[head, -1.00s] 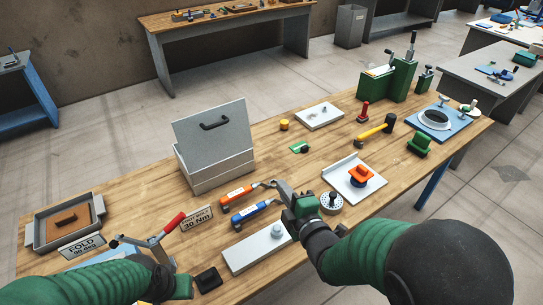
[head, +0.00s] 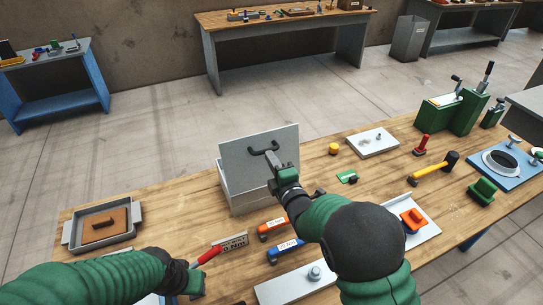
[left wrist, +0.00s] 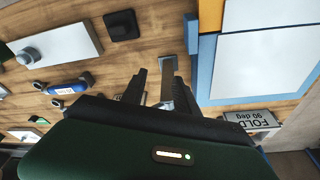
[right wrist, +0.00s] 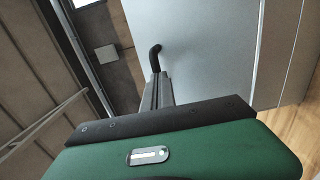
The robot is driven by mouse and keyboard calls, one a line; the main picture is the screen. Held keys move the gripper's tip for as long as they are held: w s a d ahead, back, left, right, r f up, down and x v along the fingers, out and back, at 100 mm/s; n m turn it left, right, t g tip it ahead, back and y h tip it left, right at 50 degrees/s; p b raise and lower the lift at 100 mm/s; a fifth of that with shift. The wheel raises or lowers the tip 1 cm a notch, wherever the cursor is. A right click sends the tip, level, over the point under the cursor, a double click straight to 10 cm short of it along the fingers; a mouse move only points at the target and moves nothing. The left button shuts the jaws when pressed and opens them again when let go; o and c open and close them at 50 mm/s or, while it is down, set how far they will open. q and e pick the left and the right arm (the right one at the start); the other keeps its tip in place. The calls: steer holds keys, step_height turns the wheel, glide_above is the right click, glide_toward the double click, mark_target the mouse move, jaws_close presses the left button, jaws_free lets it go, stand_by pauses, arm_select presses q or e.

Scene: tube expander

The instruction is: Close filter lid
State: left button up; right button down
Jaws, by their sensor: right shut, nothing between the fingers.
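The grey filter box (head: 262,203) stands on the wooden bench with its lid (head: 238,150) raised at the back. A black handle (head: 264,149) is on the lid's face. My right gripper (head: 272,160) is shut and empty, its tips just below and close to the handle; contact cannot be told. The right wrist view shows the shut fingers (right wrist: 157,88) beside the black handle (right wrist: 154,55) and the pale lid (right wrist: 205,45). My left gripper (left wrist: 159,88) is open low over the bench, with a grey metal part (left wrist: 167,75) showing between its fingers.
Orange and blue wrenches (head: 275,228) lie in front of the box. A red-handled tool (head: 208,256) is beside my left gripper. A tray with a brown block (head: 104,222) stands at the left. Bench between tray and box is mostly clear.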

arm_select(q)
steer(key=shift+s+a, duration=0.1)
steer(key=shift+a, duration=0.2)
arm_select(e)
steer(key=shift+a+r, duration=0.1)
steer(key=shift+a, duration=0.2)
arm_select(q)
steer(key=shift+r, duration=0.1)
